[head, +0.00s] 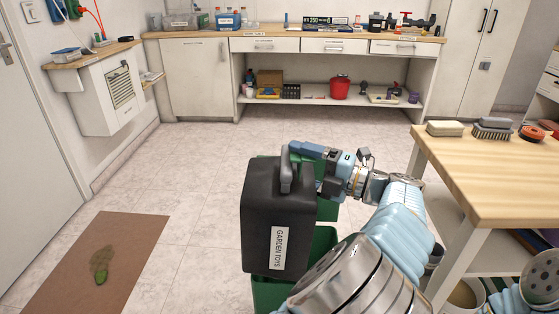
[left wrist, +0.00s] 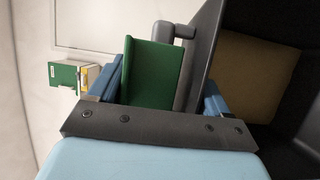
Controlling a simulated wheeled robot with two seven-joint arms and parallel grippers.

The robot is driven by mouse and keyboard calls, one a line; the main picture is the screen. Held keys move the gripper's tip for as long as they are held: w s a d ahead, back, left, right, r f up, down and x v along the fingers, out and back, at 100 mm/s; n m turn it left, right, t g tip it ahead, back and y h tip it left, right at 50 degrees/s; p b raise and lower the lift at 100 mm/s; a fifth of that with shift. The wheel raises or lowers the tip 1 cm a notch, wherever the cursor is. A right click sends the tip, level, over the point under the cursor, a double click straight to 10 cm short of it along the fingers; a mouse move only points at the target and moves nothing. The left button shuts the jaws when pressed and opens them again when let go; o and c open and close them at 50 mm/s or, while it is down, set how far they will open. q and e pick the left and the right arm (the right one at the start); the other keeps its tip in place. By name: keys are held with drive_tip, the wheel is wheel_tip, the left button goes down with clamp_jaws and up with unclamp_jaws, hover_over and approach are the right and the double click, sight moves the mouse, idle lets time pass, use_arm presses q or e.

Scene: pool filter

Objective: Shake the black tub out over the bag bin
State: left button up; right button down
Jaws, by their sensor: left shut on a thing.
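The black tub (head: 268,215) hangs in the middle of the head view, with a white "GARDEN TOYS" label that reads sideways. My left gripper (head: 298,158) is shut on its grey handle (head: 286,172). A green bin (head: 327,240) shows behind and below the tub, which hides much of it; I cannot tell whether it is one bin or two. In the left wrist view, dark tub walls (left wrist: 207,50) stand at the right around a tan patch I cannot identify. A green panel (left wrist: 150,75) shows between the fingers. My right gripper is out of view.
A wooden table (head: 490,170) with brushes stands at the right. The tiled floor between is clear.

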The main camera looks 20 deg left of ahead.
use_arm(q)
drive_tip(key=w+d+f+m+t+y, duration=0.1)
drive_tip(key=w+d+f+m+y, duration=0.1)
drive_tip(key=d, duration=0.8)
drive_tip(key=shift+w+d+m+t+y, duration=0.25)
drive_tip(key=shift+w+y, duration=0.35)
drive_tip(key=shift+y, duration=0.6)
drive_tip(key=shift+a+f, duration=0.1)
